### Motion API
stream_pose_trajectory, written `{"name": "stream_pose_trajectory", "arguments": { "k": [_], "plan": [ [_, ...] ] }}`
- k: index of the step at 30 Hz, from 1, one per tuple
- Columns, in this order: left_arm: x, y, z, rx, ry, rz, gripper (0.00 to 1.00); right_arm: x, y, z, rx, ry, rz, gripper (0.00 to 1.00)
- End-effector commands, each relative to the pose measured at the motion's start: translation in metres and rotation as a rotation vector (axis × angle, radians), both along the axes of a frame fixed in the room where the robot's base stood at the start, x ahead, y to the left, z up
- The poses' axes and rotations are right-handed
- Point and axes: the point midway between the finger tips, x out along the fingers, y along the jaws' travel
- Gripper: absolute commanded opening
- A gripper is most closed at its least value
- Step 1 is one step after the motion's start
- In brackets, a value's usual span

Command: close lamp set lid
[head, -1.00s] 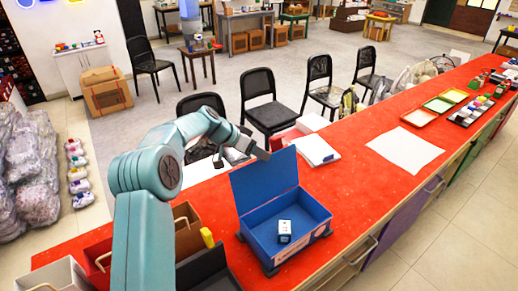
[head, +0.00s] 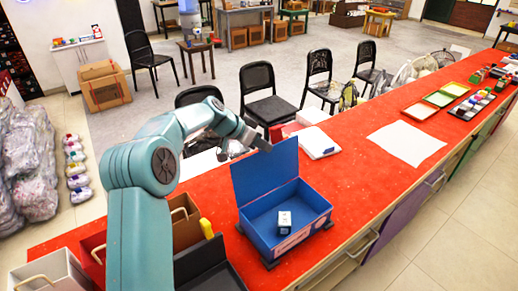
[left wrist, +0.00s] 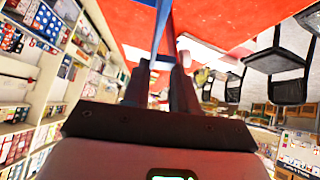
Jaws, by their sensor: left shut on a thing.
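The blue lamp set box (head: 297,228) stands on the red counter with its lid (head: 265,174) raised, nearly upright. A small white-and-dark item (head: 284,222) lies inside the box. My left gripper (head: 266,148) is at the lid's top edge, its arm reaching over from the left. In the left wrist view my left gripper (left wrist: 160,72) is shut on the lid, whose thin blue edge (left wrist: 161,35) runs up from between the fingers. The fingertips are partly dark and hard to make out. My right gripper is not in view.
The red counter (head: 356,190) is clear to the right of the box, up to a white sheet (head: 407,143). A white item (head: 318,145) lies behind the lid. Open bins and a yellow object (head: 206,228) are at the left. Black chairs (head: 268,100) stand behind.

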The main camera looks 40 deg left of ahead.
Motion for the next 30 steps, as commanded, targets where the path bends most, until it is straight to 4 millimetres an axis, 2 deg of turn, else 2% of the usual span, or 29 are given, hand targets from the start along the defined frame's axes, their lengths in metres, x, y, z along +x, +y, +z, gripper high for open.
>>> {"name": "stream_pose_trajectory", "arguments": {
  "k": [1, 6, 9, 12, 19, 30],
  "plan": [
    [-0.002, -0.007, -0.008, 0.030, -0.014, -0.002, 0.00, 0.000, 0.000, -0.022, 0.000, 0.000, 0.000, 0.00],
    [-0.008, -0.029, -0.004, 0.149, -0.051, -0.004, 0.00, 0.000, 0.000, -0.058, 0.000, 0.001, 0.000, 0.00],
    [-0.012, -0.043, -0.001, 0.222, -0.072, -0.005, 0.00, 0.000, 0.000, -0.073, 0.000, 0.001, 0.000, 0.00],
    [-0.016, -0.056, 0.001, 0.287, -0.091, -0.003, 0.00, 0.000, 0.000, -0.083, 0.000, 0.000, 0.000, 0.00],
    [-0.023, -0.080, -0.001, 0.276, -0.082, -0.002, 0.00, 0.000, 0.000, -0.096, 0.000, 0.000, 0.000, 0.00],
    [-0.028, -0.096, -0.005, 0.272, -0.076, 0.000, 0.00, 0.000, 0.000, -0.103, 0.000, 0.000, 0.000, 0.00]
  ]
}}
